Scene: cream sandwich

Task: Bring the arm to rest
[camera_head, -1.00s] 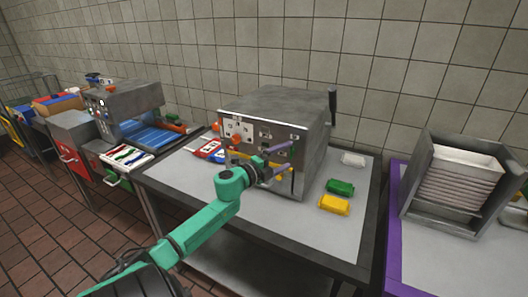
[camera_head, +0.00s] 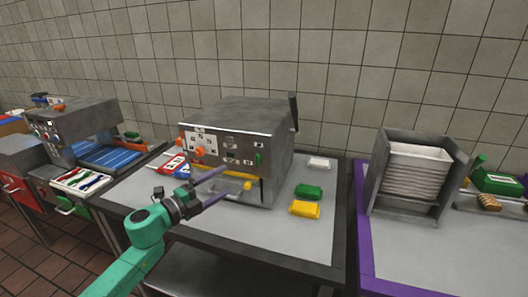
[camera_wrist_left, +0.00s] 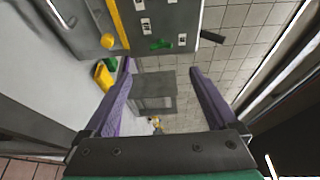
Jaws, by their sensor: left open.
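My left gripper (camera_head: 216,187) is open, its two purple fingers spread in front of the grey metal machine (camera_head: 238,150). No object lies between the fingers in the left wrist view (camera_wrist_left: 160,95). The green left arm (camera_head: 135,250) comes in from the bottom left of the head view. The machine's front, with its yellow bar and yellow knob (camera_head: 247,185), is close beyond the fingers. My right gripper is not in either view.
Green (camera_head: 308,191), yellow (camera_head: 304,209) and white (camera_head: 318,163) blocks lie on the table (camera_head: 280,235) right of the machine. A rack of trays (camera_head: 415,175) stands on the purple-edged table (camera_head: 362,240). A machine with a blue bed (camera_head: 110,156) stands left.

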